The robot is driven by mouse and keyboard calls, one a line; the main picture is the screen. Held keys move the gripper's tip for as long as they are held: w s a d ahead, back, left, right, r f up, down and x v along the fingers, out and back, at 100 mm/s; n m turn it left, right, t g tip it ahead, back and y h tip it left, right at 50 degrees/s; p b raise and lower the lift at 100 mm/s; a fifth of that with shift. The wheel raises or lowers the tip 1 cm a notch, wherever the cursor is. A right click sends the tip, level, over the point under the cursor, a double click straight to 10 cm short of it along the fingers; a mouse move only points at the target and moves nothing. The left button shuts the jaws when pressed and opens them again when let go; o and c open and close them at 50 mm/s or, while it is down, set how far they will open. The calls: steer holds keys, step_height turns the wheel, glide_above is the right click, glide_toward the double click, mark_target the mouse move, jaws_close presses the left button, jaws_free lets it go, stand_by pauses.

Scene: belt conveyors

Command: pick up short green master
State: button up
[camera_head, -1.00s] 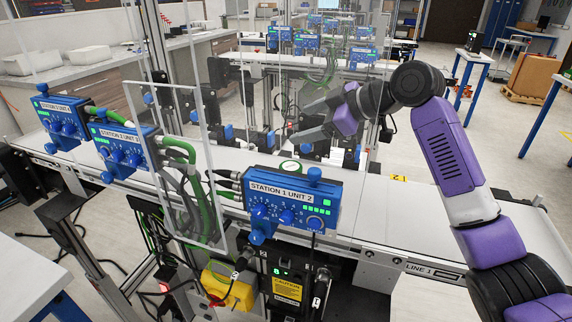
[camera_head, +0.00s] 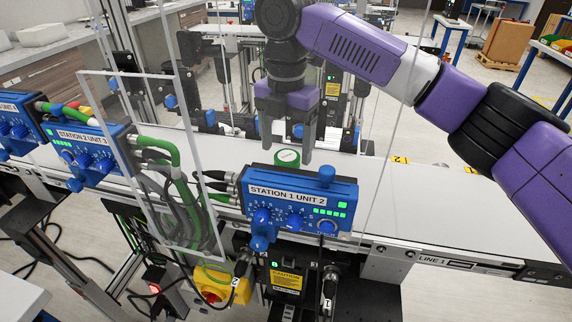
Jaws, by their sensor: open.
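One fingertip shows to the left of the green top and one to the right. I cannot tell whether the fingers touch it.
A clear upright panel (camera_head: 150,170) with green and grey cables behind it stands left of the Unit 2 box. The white belt (camera_head: 440,205) to the right is clear.

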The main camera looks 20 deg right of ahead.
step_height(320, 180, down, 4)
steer(key=shift+s+d+f, duration=0.1)
steer(key=shift+f, duration=0.05)
steer(key=shift+c, duration=0.3)
jaws_close()
